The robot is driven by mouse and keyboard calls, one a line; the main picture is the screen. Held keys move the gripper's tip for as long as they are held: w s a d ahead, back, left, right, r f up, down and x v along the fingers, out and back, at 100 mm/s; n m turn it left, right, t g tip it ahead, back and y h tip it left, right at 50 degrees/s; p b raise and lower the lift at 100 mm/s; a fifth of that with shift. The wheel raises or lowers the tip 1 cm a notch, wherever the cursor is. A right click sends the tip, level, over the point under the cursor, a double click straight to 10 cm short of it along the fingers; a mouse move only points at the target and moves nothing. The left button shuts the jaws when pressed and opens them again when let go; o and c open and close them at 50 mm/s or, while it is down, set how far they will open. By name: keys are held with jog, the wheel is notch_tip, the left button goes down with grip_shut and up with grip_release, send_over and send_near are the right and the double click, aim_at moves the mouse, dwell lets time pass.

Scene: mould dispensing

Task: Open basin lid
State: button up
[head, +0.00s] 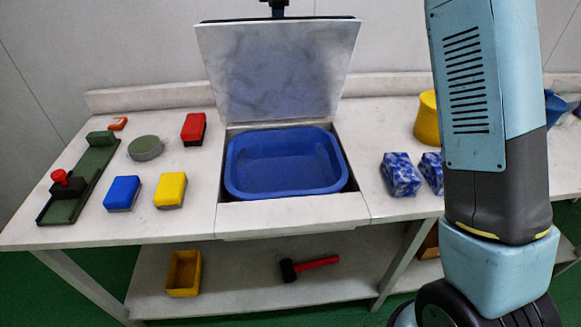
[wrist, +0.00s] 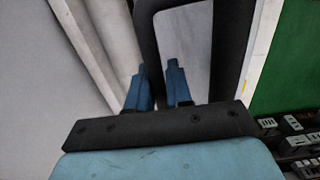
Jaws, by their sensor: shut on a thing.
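The basin lid (head: 280,70) stands raised at the back of the basin opening, a pale grey panel tilted nearly upright. Below it, the blue basin (head: 285,165) sits exposed and looks empty in its recess. My gripper (head: 278,12) is at the middle of the lid's top edge, mostly cut off by the picture's top. In the wrist view, the two blue fingers of my gripper (wrist: 161,72) are shut on the dark rim of the lid (wrist: 150,35). The exact contact is partly hidden.
Left of the basin lie red (head: 193,128), blue (head: 122,193) and yellow (head: 171,189) blocks, a round green disc (head: 146,148) and a green rail tool (head: 80,180). Blue-white cubes (head: 400,174) and a yellow container (head: 427,118) stand right. A hammer (head: 309,267) lies on the lower shelf.

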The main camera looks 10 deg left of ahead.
jog(key=shift+w, duration=0.25)
jog(key=shift+w+a+r, duration=0.1)
jog(key=shift+w+a, duration=0.1)
jog(key=shift+w, duration=0.45)
jog(key=shift+w+a+r, duration=0.1)
jog(key=shift+w+a, duration=0.05)
jog(key=shift+w, duration=0.55)
jog(key=shift+w+a+r, duration=0.1)
jog(key=shift+w+a, duration=0.1)
jog(key=shift+w, duration=0.45)
jog(key=shift+w+a, duration=0.25)
jog(key=shift+w, duration=0.8)
jog(key=shift+w+a, duration=0.2)
jog(key=shift+w, duration=0.85)
jog(key=shift+w, duration=0.1)
jog(key=w, duration=0.2)
jog(key=w+a, duration=0.1)
jog(key=w, duration=0.1)
jog(key=shift+f, duration=0.25)
